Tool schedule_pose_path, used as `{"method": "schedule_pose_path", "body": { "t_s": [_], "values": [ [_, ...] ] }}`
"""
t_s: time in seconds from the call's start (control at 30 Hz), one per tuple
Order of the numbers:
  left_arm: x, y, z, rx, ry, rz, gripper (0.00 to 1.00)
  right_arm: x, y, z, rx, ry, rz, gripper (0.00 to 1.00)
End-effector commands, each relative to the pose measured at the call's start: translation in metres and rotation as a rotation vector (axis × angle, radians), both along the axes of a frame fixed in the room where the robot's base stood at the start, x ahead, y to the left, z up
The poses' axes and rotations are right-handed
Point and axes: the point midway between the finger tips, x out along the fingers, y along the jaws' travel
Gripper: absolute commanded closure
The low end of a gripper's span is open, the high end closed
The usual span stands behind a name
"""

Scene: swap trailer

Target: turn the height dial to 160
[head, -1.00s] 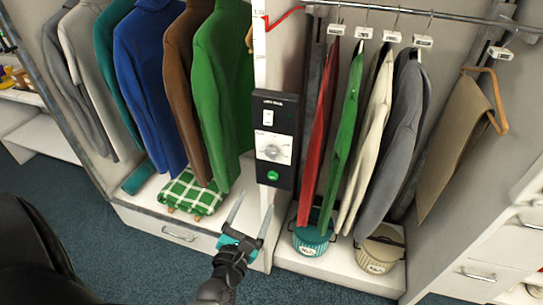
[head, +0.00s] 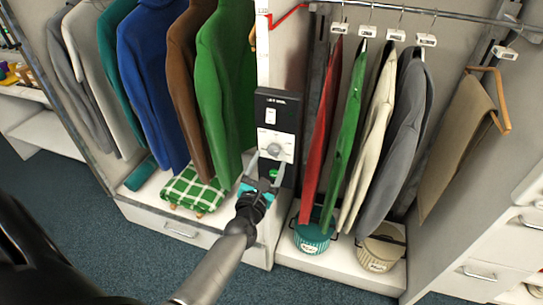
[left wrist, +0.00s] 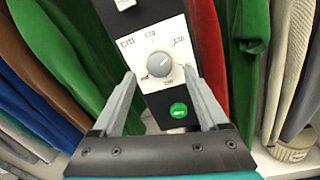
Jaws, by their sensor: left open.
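The height dial (head: 274,149) is a round grey knob on a white scale plate, on a black control panel (head: 289,101) fixed to the white divider. In the left wrist view the dial (left wrist: 159,65) sits ahead of and between my open fingertips, with printed marks and "cm" around it. The marks are too small to read surely. A green button (left wrist: 178,110) is below the dial and a white switch (head: 270,116) above it. My left gripper (head: 266,166) is open and empty, just in front of the panel's lower part, apart from the dial. My right gripper is not in view.
Jackets and sweaters (head: 225,85) hang close on the left of the divider. Trousers and other clothes (head: 330,130) hang on the right. A green checked cloth (head: 194,190) and two baskets (head: 312,237) are below. The carpet in front is clear.

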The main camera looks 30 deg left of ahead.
Motion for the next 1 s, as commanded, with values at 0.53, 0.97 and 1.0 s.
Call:
{"method": "schedule_pose_path", "body": {
  "t_s": [0.53,0.97,1.0],
  "values": [
    [0.031,0.010,0.000,0.001,0.000,0.000,0.23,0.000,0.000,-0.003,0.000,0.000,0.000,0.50],
    [0.031,0.010,0.000,0.001,0.000,0.000,0.58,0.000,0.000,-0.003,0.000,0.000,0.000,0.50],
    [0.031,0.010,0.000,0.001,0.000,0.000,0.63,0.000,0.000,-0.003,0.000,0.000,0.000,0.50]
  ]
}}
